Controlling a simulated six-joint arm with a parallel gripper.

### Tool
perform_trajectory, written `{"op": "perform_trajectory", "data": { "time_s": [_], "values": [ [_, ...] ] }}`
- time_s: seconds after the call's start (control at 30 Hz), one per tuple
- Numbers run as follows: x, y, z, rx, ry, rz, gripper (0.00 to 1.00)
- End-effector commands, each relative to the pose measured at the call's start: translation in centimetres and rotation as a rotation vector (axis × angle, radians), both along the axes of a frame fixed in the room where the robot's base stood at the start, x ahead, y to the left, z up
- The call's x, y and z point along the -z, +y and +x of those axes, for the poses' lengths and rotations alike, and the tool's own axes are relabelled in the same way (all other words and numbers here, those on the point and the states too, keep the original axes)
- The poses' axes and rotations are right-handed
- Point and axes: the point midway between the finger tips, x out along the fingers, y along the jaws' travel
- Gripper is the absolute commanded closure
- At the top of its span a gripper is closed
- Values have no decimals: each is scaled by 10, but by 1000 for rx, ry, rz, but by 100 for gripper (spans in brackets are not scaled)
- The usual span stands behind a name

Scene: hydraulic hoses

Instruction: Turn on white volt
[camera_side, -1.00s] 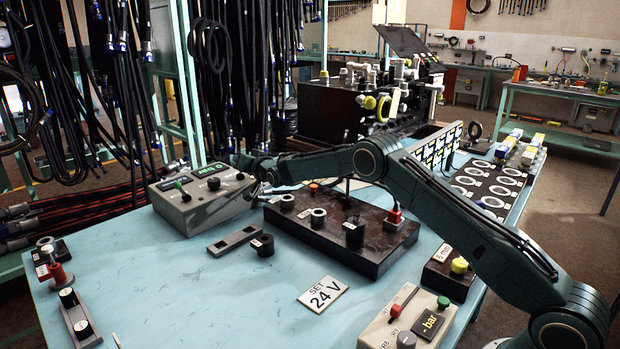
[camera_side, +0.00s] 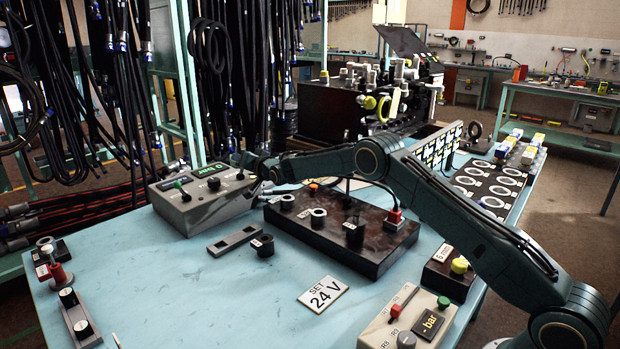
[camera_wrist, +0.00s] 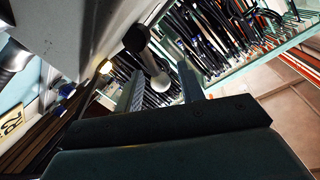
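A grey control box (camera_side: 205,205) with a lit green display (camera_side: 210,170), a green button (camera_side: 180,182) and dark knobs stands at the back left of the blue table. My gripper (camera_side: 258,184) is at its right end, pointing down. In the wrist view, my gripper (camera_wrist: 161,74) has its two fingers apart. A small toggle lever (camera_wrist: 157,72) with a dark base and a pale rounded tip shows between them, by the grey panel (camera_wrist: 75,25). I cannot tell whether a finger touches the lever. The side view hides the lever behind my wrist.
A dark block (camera_side: 330,245) with rings and a red plug lies right of the box, below my forearm. A grey slotted bar (camera_side: 233,241) and a "SET 24 V" card (camera_side: 324,294) lie in front. Hoses hang behind.

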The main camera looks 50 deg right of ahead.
Motion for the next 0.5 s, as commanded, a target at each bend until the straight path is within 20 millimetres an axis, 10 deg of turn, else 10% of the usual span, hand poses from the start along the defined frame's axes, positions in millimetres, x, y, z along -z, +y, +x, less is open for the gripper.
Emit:
{"op": "perform_trajectory", "data": {
  "time_s": [0.5],
  "values": [
    [-2,2,-9,-1,-1,0,61]
  ]
}}
